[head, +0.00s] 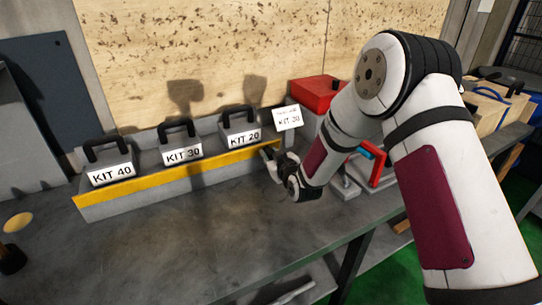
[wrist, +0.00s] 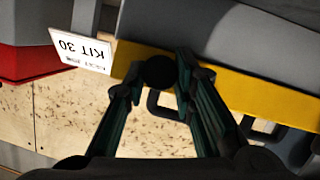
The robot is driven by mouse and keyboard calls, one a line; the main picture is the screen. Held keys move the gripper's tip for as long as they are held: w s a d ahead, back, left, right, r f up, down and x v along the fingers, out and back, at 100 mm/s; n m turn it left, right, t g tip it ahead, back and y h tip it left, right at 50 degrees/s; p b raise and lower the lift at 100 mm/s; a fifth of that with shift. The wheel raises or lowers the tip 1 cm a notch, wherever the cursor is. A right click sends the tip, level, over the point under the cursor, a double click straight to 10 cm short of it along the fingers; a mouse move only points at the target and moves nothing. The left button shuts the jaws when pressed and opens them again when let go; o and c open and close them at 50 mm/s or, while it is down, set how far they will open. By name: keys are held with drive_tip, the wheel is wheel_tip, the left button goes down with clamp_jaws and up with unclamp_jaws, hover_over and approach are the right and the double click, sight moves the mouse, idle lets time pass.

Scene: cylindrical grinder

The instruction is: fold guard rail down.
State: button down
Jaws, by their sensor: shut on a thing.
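The yellow guard rail (head: 160,184) runs along the front edge of a grey rack (head: 110,210), in front of the kit boxes. It also shows in the wrist view (wrist: 270,98). My gripper (head: 271,156) is at the rail's right end. In the wrist view my gripper (wrist: 160,66) has its two fingers on either side of a round black knob (wrist: 160,73) beside the rail's end, and is shut on it. My gripper and wrist partly hide the rail's right end in the head view.
Grey boxes marked KIT 40 (head: 110,174), KIT 30 (head: 182,153) and KIT 20 (head: 244,138) stand behind the rail. A KIT 30 card (head: 288,117) stands at the rack's right end, near a red box (head: 314,93). The bench (head: 190,250) in front is clear.

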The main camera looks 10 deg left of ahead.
drive_tip(key=shift+f+t+b, duration=0.4)
drive_tip(key=shift+f+b, duration=0.05)
drive_tip(key=shift+b, duration=0.15)
drive_tip(key=shift+s+t+y, duration=0.1)
drive_tip(key=shift+t+y, duration=0.2)
drive_tip(key=shift+y, duration=0.1)
drive_tip(key=shift+r, duration=0.1)
drive_tip(key=c, duration=1.3)
unclamp_jaws()
drive_tip(key=shift+c, duration=0.2)
drive_tip(key=shift+s+d, duration=0.1)
drive_tip(key=v, duration=1.2)
